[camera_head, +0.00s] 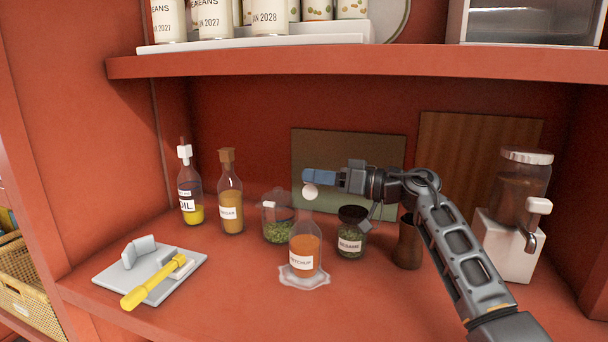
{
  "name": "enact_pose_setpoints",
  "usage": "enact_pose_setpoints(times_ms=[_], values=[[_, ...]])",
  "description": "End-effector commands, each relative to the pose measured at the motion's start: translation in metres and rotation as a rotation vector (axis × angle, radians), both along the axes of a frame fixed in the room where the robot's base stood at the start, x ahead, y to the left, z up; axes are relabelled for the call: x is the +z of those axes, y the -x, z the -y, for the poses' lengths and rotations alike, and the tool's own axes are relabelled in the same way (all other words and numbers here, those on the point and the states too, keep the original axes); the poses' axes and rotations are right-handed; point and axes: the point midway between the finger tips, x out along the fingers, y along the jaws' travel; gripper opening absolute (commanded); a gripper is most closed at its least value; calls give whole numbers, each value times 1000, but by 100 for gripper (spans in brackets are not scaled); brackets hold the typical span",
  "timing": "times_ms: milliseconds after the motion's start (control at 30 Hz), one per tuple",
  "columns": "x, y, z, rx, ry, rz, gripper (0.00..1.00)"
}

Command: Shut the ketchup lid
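The ketchup bottle (305,252) is clear, with orange-red contents and a white label. It stands upright on a small clear dish (305,276) in the middle of the shelf. A round whitish lid (310,192) shows at the top of the bottle; it looks raised and tilted, but its hinge is too small to make out. My gripper (319,176) reaches in from the right, with blue fingertips just above the lid. Whether they touch it I cannot tell. The fingers are seen from the side, so their gap is hidden.
A green-filled jar (277,222) and a sesame jar (351,232) stand close beside the bottle. Oil (191,195) and vinegar (231,205) bottles stand left. A tray (112,278) with a yellow-handled tool lies front left. A dispenser (512,240) stands right. The upper shelf (350,64) is overhead.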

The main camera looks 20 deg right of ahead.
Motion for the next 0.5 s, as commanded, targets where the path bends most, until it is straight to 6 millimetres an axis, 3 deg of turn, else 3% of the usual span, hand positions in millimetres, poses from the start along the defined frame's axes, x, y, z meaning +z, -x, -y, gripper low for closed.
enact_pose_setpoints(times_ms=[200, 500], values=[[0, -17, -20, 0, -1, 1, 34], [0, -21, -25, -2, -1, 1, 34]])
